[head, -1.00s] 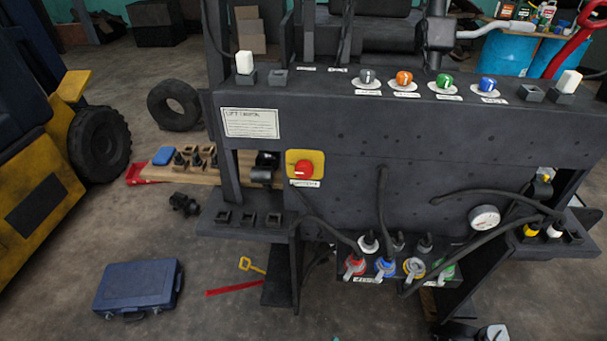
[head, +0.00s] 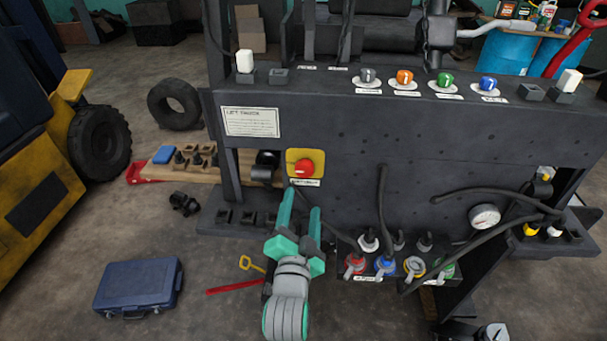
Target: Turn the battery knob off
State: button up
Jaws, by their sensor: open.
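The battery knob (head: 304,168) is a red knob on a yellow square plate on the left front of the dark forklift panel, with a small label below it. In the head view my gripper (head: 300,200) shows from behind, teal fingers on a grey wrist, pointing up toward the panel. Its two fingers are apart, with nothing seen between them. The fingertips appear just below the knob and its label, and I see no contact. How far they are from the panel in depth is hard to tell.
Hoses hang from the panel (head: 400,130) over coloured connectors (head: 385,265) to the right of my gripper. Grey, orange, green and blue knobs sit along the top ledge. A pressure gauge (head: 484,217) is at the right. A blue case (head: 138,287) lies on the open floor at left.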

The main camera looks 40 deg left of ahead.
aim_at(304, 172)
jog(key=x, duration=0.7)
jog(key=r+x, duration=0.1)
jog(key=x, duration=0.3)
jog(key=shift+s+a, duration=0.1)
jog(key=shift+a, duration=0.3)
jog(key=c, duration=1.1)
jog(key=shift+o, duration=0.2)
